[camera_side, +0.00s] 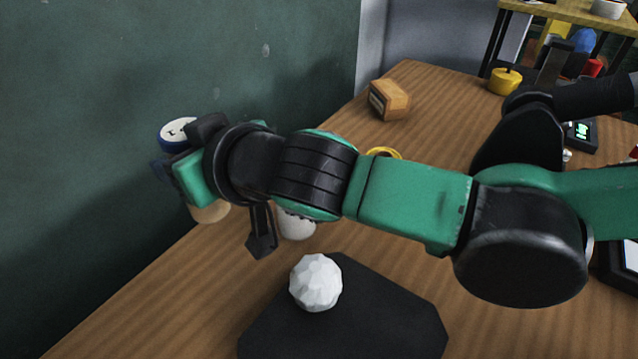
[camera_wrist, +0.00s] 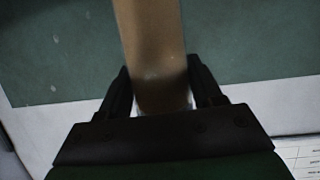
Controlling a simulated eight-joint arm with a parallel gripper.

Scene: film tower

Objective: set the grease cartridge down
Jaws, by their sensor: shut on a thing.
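The grease cartridge seems to be the tan tube (camera_wrist: 152,45) in the wrist view, running out of the top of the picture. My gripper (camera_wrist: 160,92) is shut on it, with one dark finger on each side. In the side view my gripper (camera_side: 190,172) is at the far left, by the table's back edge and the green wall. The tan end (camera_side: 210,212) of the tube shows just below it. A blue-rimmed white disc (camera_side: 177,131) shows above the gripper and may be its other end. My gripper hides the middle. I cannot tell whether the tube touches the table.
On the wooden table (camera_side: 175,300), a white faceted ball (camera_side: 316,282) sits on a dark mat (camera_side: 390,325). A white object (camera_side: 296,224) stands partly hidden behind my arm. A wooden block (camera_side: 388,98), yellow ring (camera_side: 384,152) and yellow pot (camera_side: 505,81) are farther back. The left front is bare.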

